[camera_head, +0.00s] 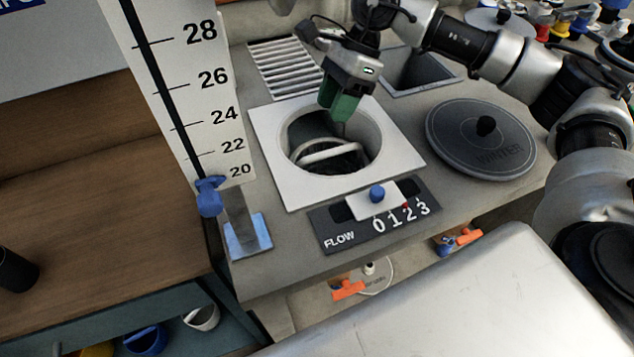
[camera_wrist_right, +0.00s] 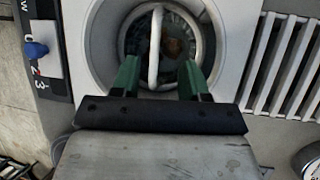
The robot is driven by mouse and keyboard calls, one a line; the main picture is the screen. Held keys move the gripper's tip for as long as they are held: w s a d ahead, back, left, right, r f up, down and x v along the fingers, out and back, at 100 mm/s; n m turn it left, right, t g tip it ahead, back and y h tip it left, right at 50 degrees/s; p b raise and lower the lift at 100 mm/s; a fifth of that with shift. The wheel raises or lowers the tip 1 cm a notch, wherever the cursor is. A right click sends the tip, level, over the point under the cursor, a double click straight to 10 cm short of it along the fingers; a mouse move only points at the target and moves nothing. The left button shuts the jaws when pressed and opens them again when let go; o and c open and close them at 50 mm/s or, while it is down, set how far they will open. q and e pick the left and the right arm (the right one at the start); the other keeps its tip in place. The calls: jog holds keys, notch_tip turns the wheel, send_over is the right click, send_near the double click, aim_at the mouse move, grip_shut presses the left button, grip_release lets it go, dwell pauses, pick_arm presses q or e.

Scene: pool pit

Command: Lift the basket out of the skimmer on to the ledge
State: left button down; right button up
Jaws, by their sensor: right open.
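The skimmer is a round opening in a white square plate (camera_head: 270,125) set in the grey ledge. The basket (camera_head: 335,158), dark with a pale handle arched over it, sits down inside the opening. My right gripper (camera_head: 341,115) with green fingers is above the far rim of the opening. In the right wrist view the right gripper (camera_wrist_right: 161,78) is open, and its two green fingers point toward the basket's rim (camera_wrist_right: 205,50). The upright-looking handle (camera_wrist_right: 156,45) lies between the lines of the fingers, not gripped. My left gripper is not in view.
A round grey lid (camera_head: 480,145) marked WINTER lies right of the skimmer. A slatted grille (camera_head: 285,68) and a square recess (camera_head: 418,72) lie behind. A flow slider with blue knob (camera_head: 377,193) is in front, and a numbered gauge board (camera_head: 205,90) stands left.

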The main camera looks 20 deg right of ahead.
aim_at(330, 150)
jog(key=shift+h, duration=0.6)
jog(key=shift+s+d+f+x, duration=0.15)
jog(key=shift+d+x, duration=0.15)
jog(key=shift+x, duration=1.35)
jog(key=shift+s+d+f+x, duration=0.15)
jog(key=shift+d+x, duration=0.2)
jog(key=shift+x, duration=1.3)
jog(key=shift+s+d+f+x, duration=0.15)
jog(key=shift+d+x, duration=0.15)
jog(key=shift+x, duration=1.3)
jog(key=shift+r, duration=0.1)
grip_shut()
